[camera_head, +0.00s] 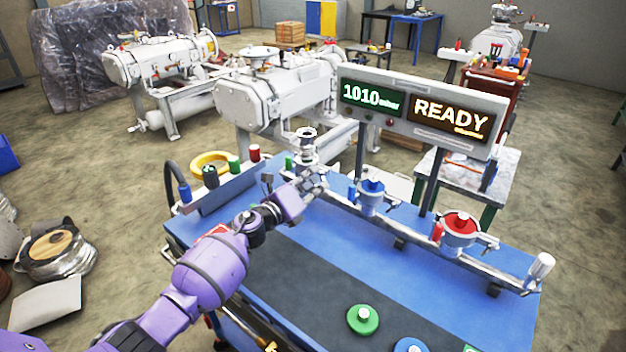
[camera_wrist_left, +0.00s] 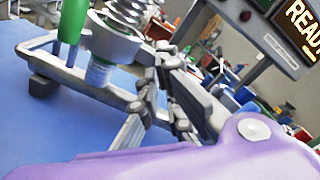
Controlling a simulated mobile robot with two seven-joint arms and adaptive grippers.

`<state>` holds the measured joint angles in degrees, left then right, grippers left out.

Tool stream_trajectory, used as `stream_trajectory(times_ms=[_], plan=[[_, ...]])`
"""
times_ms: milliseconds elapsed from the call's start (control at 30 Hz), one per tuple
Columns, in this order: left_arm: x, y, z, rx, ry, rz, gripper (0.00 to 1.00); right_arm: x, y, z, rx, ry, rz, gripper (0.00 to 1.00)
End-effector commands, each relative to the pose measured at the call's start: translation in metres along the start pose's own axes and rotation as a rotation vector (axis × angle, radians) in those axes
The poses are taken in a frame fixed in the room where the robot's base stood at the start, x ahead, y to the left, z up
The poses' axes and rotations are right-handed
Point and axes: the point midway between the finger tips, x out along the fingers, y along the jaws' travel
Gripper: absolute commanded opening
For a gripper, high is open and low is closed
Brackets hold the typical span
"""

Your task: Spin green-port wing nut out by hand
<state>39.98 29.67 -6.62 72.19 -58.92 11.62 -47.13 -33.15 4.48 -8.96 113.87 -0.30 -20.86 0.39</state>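The green port (camera_head: 307,150) is a metal fitting with a short upright bellows on the pipe at the back of the blue bench. In the left wrist view its bellows and flange (camera_wrist_left: 112,40) stand at the upper left, beside a green handle (camera_wrist_left: 73,20). My left gripper (camera_head: 316,180) is just in front of and right of this port. In the wrist view the left gripper's fingers (camera_wrist_left: 162,58) converge close to the flange's right side. The wing nut cannot be made out clearly there; the fingertips may hide it. My right gripper is not in view.
A blue-capped port (camera_head: 373,187) and a red-capped port (camera_head: 460,222) stand farther right along the pipe. A display panel (camera_head: 424,108) reading READY rises behind. A green disc (camera_head: 363,319) and a blue disc (camera_head: 410,346) lie near the bench front. The bench middle is clear.

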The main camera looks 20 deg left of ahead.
Motion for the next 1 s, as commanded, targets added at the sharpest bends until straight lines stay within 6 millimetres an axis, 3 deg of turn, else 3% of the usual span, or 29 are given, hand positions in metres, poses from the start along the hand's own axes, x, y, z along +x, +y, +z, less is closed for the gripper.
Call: stream_trajectory(times_ms=[600,1000], plan=[[0.0,-0.003,0.003,-0.574,-0.002,-0.002,0.0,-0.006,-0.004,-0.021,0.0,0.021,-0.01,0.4],[0.001,-0.003,0.002,-0.822,-0.001,-0.002,0.0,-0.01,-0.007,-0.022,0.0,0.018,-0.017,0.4]])
